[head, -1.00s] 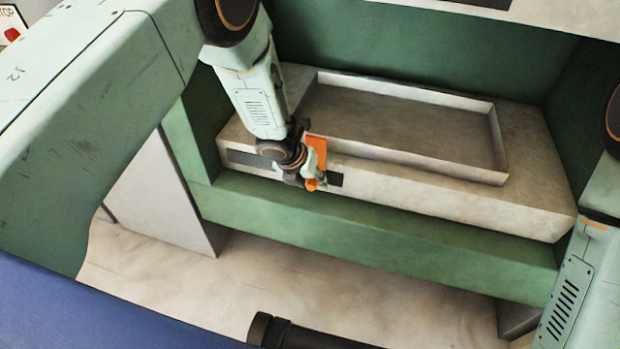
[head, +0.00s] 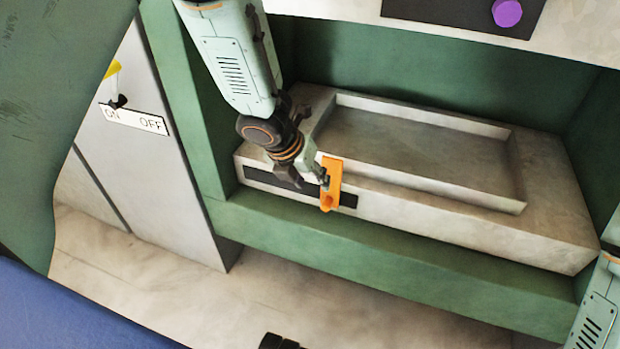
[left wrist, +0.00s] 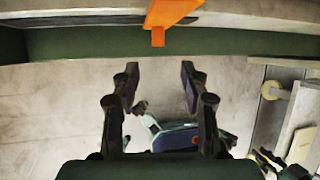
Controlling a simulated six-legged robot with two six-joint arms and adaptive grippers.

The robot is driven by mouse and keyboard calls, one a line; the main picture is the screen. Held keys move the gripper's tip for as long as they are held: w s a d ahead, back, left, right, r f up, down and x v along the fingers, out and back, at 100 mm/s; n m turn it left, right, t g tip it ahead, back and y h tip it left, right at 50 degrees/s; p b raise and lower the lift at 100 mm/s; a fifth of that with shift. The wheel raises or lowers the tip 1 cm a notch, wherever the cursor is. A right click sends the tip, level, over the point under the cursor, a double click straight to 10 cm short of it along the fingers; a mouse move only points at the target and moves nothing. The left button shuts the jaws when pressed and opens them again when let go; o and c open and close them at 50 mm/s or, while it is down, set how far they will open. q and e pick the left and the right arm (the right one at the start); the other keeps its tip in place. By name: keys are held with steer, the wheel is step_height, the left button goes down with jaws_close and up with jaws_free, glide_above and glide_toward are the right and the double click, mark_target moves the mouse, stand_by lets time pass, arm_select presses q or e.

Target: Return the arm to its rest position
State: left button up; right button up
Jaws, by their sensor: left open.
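My left gripper (head: 312,186) is open, beside and just left of an orange handle (head: 331,186) on the front of the pale press bed (head: 555,210). The handle stands over a dark slot (head: 345,200). In the left wrist view, the two dark fingers (left wrist: 159,80) are apart with nothing between them. The orange handle (left wrist: 170,14) shows beyond the fingertips at the top edge there. Whether a finger touches the handle cannot be told from the head view.
The press's green frame (head: 400,262) surrounds the bed, with a shallow recessed tray (head: 420,150) on top. A purple knob (head: 507,13) is on the upper panel. A grey cabinet with an ON/OFF plate (head: 135,118) stands left. Pale floor (head: 130,275) lies open in front.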

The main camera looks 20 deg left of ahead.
stand_by(0.4)
arm_select(q)
steer(key=s+a+f+m+g+p, duration=0.1)
steer(key=s+f+m, duration=0.3)
steer(key=s+m, duration=0.7)
steer(key=s+a+f+m+g+y+p, duration=0.1)
steer(key=s+a+f+m+g, duration=0.1)
steer(key=s+m, duration=1)
steer(key=s+a+f+m+g+y+p, duration=0.1)
steer(key=s+a+f+m, duration=0.1)
steer(key=s+f+m, duration=0.5)
steer(key=s+m, duration=0.4)
steer(key=m, duration=0.1)
steer(key=shift+s+a+m, duration=0.25)
steer(key=shift+a+m, duration=0.05)
steer(key=shift+a, duration=0.1)
steer(key=shift+c, duration=0.2)
